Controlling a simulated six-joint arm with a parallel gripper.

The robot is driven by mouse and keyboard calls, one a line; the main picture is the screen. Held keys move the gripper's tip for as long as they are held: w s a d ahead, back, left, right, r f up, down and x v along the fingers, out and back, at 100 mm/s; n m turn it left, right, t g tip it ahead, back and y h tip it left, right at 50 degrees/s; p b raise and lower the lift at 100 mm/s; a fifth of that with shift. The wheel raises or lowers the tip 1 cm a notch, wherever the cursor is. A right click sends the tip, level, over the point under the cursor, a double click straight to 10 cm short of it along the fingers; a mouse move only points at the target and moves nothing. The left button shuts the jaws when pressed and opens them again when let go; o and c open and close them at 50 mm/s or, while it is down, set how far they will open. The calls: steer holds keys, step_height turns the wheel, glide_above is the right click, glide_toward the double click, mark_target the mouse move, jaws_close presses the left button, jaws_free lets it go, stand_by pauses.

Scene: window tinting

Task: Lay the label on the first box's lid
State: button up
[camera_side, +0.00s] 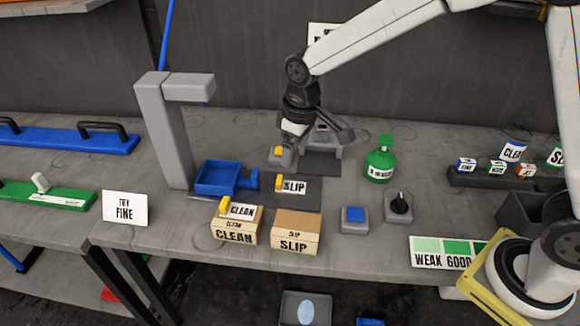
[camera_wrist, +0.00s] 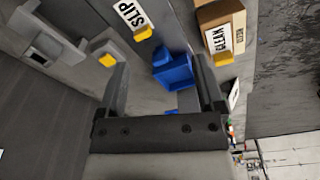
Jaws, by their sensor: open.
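The CLEAN label (camera_side: 241,211), white with a yellow tab (camera_side: 225,206), lies on the lid of the left cardboard box (camera_side: 234,232), which is marked CLEAN. It also shows on that box in the wrist view (camera_wrist: 221,38), with its yellow tab towards my gripper. A second label, SLIP (camera_side: 294,187), with its own yellow tab, lies on a dark mat behind the boxes. The right box (camera_side: 296,233), marked SLIP, has a bare lid. My gripper (camera_wrist: 162,82) is open and empty, behind and above the boxes, apart from both labels.
A grey block with a yellow top (camera_side: 277,154) stands close to my gripper. A blue tray (camera_side: 216,178) and a grey post (camera_side: 165,130) are to the left. A green bottle (camera_side: 380,165), a blue button (camera_side: 354,219) and a black knob (camera_side: 398,204) stand to the right.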

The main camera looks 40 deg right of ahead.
steer(key=s+d+f+m, duration=0.2)
steer(key=s+d, duration=0.4)
steer(key=s, duration=0.2)
steer(key=s+d+f+m+t, duration=0.1)
steer(key=s+d+m, duration=0.1)
steer(key=s+d, duration=0.4)
steer(key=shift+s+f+m, duration=0.3)
steer(key=shift+s+f, duration=0.05)
steer(key=shift+s, duration=0.55)
